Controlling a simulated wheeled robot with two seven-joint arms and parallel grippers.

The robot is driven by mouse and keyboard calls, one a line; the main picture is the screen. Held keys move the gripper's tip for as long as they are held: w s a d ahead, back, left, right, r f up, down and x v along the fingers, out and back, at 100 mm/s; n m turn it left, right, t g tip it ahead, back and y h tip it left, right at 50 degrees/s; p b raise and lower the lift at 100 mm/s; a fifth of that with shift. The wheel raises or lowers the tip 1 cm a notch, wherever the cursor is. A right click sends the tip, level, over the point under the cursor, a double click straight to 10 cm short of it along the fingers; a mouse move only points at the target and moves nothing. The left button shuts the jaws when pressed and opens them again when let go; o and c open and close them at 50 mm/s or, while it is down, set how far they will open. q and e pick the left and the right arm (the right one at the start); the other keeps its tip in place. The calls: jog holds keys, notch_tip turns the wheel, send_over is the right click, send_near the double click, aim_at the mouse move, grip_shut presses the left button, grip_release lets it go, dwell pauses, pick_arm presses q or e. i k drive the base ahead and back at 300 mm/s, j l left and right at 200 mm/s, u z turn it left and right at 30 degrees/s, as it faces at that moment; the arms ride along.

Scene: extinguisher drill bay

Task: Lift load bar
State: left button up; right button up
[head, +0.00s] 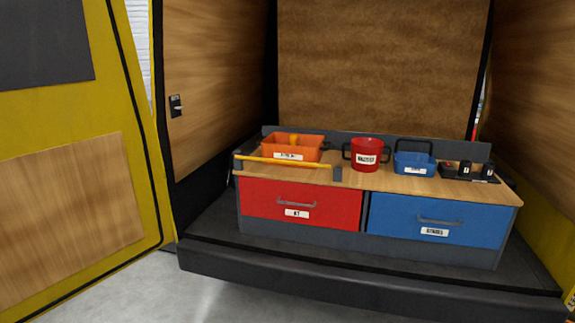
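A long yellow bar with dark end pieces (285,162), which looks like the load bar, lies along the front left of the wooden worktop (385,183). It passes in front of an orange bin (308,149); I cannot tell whether they touch. Its right dark end is near the middle of the worktop, and its left dark end is at the worktop's left edge. Neither of my grippers shows in the head view.
A red pot (366,154), a blue basket (414,163) and small dark items (464,170) stand on the worktop right of the bar. Below are shut red (330,200) and blue (400,216) drawers. A dark bumper (340,285) juts out in front; a yellow door (70,110) stands left.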

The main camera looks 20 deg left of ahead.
aim_at(253, 159)
jog(key=i, duration=2.05)
jog(key=j+u, duration=0.05)
jog(key=j, duration=0.1)
